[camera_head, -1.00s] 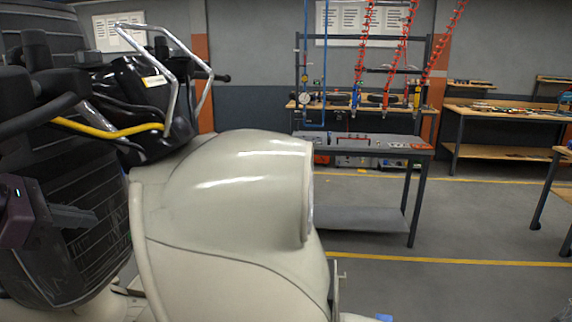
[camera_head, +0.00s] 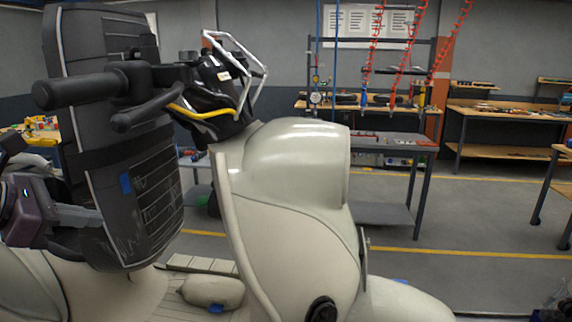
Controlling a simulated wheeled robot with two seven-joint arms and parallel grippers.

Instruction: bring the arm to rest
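My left gripper (camera_head: 88,216) is at the left edge, a dark purple body with grey finger parts pointing right. It is seen from the side, so the gap between its fingers does not show. The cream scooter (camera_head: 290,210) fills the middle of the view, with black handlebars and a yellow cable. A dark, blurred part at the bottom right corner may be my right arm; its fingers cannot be made out.
A grey workbench (camera_head: 385,142) stands behind the scooter, with red coiled hoses (camera_head: 408,50) hanging above it. Wooden-topped benches (camera_head: 510,112) stand at the far right. The grey floor (camera_head: 480,215) with yellow lines is clear right of the scooter.

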